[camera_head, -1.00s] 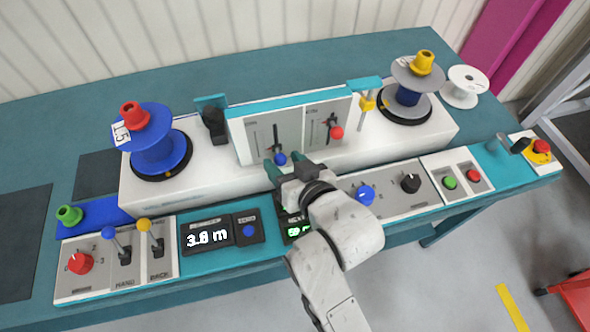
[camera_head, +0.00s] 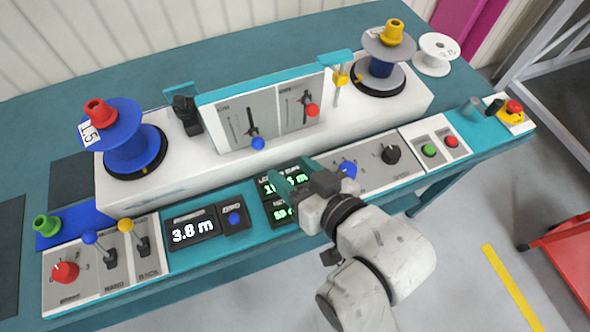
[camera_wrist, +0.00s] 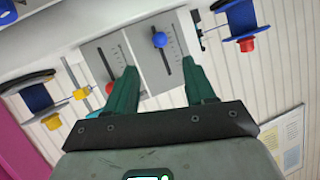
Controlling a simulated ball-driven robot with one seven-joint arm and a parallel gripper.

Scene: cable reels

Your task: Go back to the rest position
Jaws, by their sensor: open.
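My gripper (camera_head: 290,178) is in front of the upright slider panel (camera_head: 268,118), above the console's displays. It is open and empty, and its two green fingers (camera_wrist: 163,92) show apart in the wrist view. The panel carries a blue knob (camera_head: 258,143) at the lower end of its lever and a red knob (camera_head: 312,110). In the wrist view the blue knob (camera_wrist: 159,40) appears beyond the fingers, apart from them, and the red knob is partly hidden by the left finger.
A blue reel (camera_head: 130,150) stands at the left and a grey reel (camera_head: 381,75) at the right of the white housing. The console carries switches, displays, buttons and a red emergency stop (camera_head: 514,108).

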